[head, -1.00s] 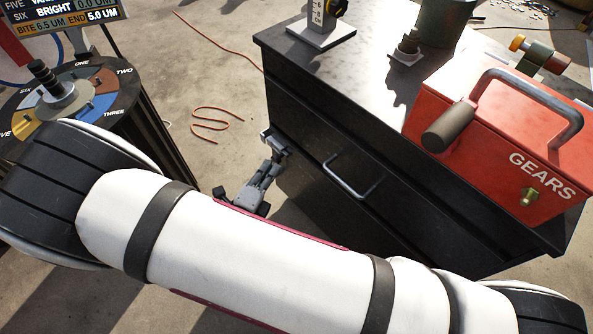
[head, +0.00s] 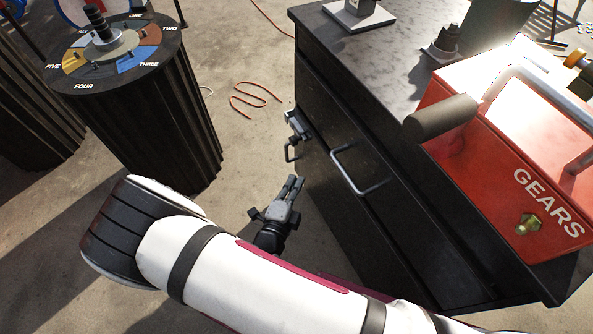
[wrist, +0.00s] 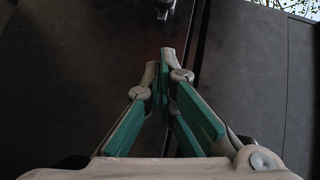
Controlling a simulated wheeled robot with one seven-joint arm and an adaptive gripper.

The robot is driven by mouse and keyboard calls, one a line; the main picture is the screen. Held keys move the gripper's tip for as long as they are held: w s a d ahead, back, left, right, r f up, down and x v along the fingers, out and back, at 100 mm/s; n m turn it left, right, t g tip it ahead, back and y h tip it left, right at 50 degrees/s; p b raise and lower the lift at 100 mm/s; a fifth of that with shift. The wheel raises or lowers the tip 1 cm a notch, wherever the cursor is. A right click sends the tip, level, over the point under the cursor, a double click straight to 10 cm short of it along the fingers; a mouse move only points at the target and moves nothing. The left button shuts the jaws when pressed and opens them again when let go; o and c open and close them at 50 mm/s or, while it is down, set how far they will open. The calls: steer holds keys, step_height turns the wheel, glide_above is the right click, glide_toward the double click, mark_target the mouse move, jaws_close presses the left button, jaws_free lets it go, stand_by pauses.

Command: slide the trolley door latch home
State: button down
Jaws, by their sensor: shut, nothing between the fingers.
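The dark trolley (head: 340,215) stands right of centre in the head view. Its door latch (head: 298,125), a small grey metal piece with a dark loop hanging below it, is at the far left end of the front. A small part of what looks like the latch (wrist: 164,8) shows at the top edge of the wrist view. My gripper (head: 297,181) is shut and empty, on the near side of the latch and apart from it. In the wrist view its fingertips (wrist: 167,54) point towards that part, beside a dark vertical seam. I cannot tell how far the bolt is across.
A bar handle (head: 358,172) sticks out from the trolley front, right of the latch. A red GEARS box (head: 490,150) sits on top. A round drum table (head: 150,120) stands left. An orange cable (head: 255,100) lies on the floor between them.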

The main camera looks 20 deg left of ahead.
mark_target(293, 144)
steer(key=shift+w+a+f+b, duration=0.4)
steer(key=shift+w+a+b, duration=0.25)
steer(key=shift+w, duration=1.25)
steer(key=shift+w+a+f+b, duration=0.45)
steer(key=shift+w+b, duration=0.35)
steer(key=shift+w, duration=1.1)
steer(key=shift+w+a+f+b, duration=0.3)
steer(key=shift+w+a+b, duration=0.35)
steer(key=shift+w, duration=1.25)
steer(key=w+a, duration=0.2)
steer(key=shift+w+a+b, duration=0.2)
steer(key=shift+a+b, duration=0.1)
steer(key=shift+b, duration=0.1)
steer(key=shift+s, duration=0.1)
